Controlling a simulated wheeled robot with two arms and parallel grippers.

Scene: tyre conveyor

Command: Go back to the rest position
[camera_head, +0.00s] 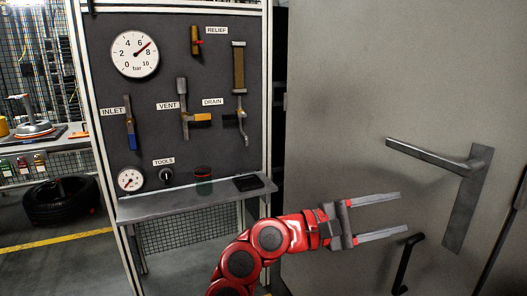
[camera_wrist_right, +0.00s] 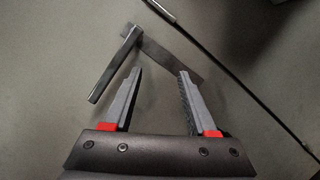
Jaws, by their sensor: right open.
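My right gripper (camera_head: 385,216) is in front of the grey door (camera_head: 340,90), with its two fingers spread and nothing between them. In the right wrist view my right gripper (camera_wrist_right: 168,75) points at the door. The door's lever handle (camera_head: 430,155) is above and to the right of the fingers, and its plate (camera_head: 464,215) is to their right. The handle also shows in the right wrist view (camera_wrist_right: 115,65), beyond the fingertips; I cannot tell the exact gap. The black pull handle (camera_head: 405,262) is below the fingers. My left gripper is not in view.
Left of the door stands a dark panel (camera_head: 210,65) with a gauge (camera_head: 135,54) and several valves. A tyre (camera_head: 62,200) lies at the far left. The floor (camera_head: 70,265) there looks clear.

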